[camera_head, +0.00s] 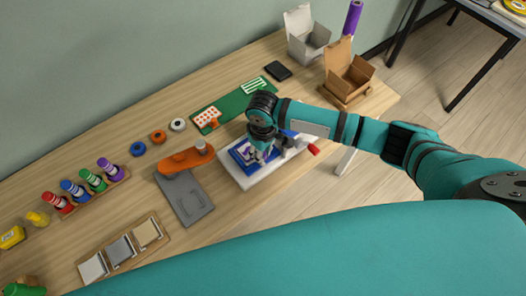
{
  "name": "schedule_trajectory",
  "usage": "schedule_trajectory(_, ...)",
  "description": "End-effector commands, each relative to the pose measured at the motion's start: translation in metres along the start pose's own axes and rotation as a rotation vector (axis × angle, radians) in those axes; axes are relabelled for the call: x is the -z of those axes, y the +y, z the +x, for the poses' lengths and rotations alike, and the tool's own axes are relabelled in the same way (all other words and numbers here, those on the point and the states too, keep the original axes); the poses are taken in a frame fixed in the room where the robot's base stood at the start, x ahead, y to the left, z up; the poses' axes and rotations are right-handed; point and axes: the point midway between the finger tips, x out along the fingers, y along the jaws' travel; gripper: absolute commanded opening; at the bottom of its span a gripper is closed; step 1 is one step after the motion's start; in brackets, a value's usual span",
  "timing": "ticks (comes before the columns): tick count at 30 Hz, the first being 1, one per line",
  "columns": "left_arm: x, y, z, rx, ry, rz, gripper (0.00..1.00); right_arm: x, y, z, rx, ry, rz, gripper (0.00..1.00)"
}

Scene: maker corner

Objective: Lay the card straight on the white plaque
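The white plaque (243,184) lies on the wooden table near its front edge, in the middle of the view. A blue-bordered card with a white and purple picture (238,155) is over the plaque and partly hidden by my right gripper. Whether the card lies flat or is held slightly above cannot be told. My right gripper (261,157) reaches in from the right and points down at the card. Its fingertips are small and partly covered, so its opening is unclear. My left gripper is out of view.
A grey board with an orange tool (187,160) lies just left of the plaque. A green mat (233,103) is behind it. Open grey (308,38) and brown (347,75) boxes stand at the back right. Bottles, rolls and a swatch tray (122,250) fill the left.

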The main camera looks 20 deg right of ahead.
Motion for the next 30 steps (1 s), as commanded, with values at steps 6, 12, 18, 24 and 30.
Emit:
schedule_trajectory(6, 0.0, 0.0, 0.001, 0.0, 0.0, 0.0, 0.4, 0.0, 0.0, 0.004, 0.0, -0.001, 0.0, 0.0)
schedule_trajectory(12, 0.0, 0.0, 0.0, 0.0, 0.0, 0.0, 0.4, 0.0, 0.0, 0.003, 0.0, 0.0, 0.0, 0.46)
schedule_trajectory(18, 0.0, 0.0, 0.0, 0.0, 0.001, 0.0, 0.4, 0.0, 0.0, 0.003, 0.0, 0.0, 0.0, 0.47)
schedule_trajectory(24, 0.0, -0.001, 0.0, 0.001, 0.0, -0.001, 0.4, 0.001, 0.0, -0.006, 0.0, 0.003, 0.0, 0.47)
schedule_trajectory(30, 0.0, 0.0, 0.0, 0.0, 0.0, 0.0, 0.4, 0.002, 0.0, -0.044, 0.001, 0.006, 0.0, 0.47)
